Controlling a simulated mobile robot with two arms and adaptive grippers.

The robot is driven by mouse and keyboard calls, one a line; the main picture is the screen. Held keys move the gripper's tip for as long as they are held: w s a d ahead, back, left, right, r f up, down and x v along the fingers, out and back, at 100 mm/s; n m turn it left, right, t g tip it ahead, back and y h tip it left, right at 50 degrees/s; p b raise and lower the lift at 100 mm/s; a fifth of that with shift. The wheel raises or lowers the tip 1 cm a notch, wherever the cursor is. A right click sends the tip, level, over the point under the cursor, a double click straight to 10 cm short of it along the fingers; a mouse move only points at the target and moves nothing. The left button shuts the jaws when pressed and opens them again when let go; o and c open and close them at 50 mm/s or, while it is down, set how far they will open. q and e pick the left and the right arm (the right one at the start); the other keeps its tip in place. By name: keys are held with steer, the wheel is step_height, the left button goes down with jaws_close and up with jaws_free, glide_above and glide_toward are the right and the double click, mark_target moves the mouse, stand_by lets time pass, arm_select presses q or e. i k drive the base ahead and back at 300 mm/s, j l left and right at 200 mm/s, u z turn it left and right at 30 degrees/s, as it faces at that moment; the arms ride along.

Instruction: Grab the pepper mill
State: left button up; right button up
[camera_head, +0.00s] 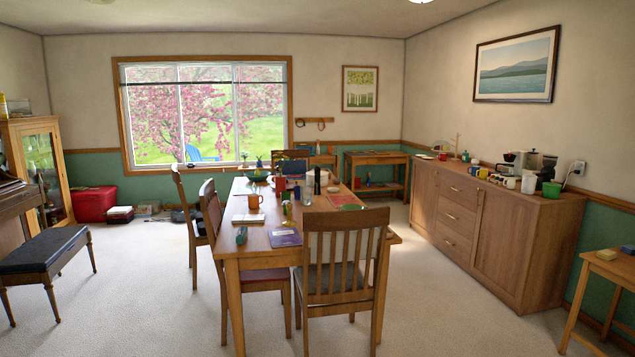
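A tall, slim dark object that looks like the pepper mill (317,180) stands upright on the wooden dining table (240,241). It is small in the view, so its details are hard to tell. A white cylinder stands close to it, and a red mug (280,185) is to its left. Neither of my grippers is in view.
Chairs stand around the table; one (344,243) closes off its near right end. An orange mug (254,202) and a purple book (285,237) lie on the tabletop. A sideboard (495,229) lines the right wall. Carpet is free between table and sideboard and at front left.

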mark_target(316, 173)
steer(key=i+l+z, duration=0.4)
steer(key=i+z, duration=0.2)
steer(key=i, duration=0.15)
steer(key=i+z, duration=0.4)
steer(key=i, duration=1.9)
steer(key=i+u, duration=0.1)
steer(key=i, duration=0.45)
steer(key=i+l+u, duration=0.1)
steer(key=i, duration=0.45)
steer(key=i+l+u, duration=0.1)
steer(key=i, duration=0.45)
steer(key=i+l+u, duration=0.1)
steer(key=i+l, duration=0.2)
steer(key=i, duration=0.25)
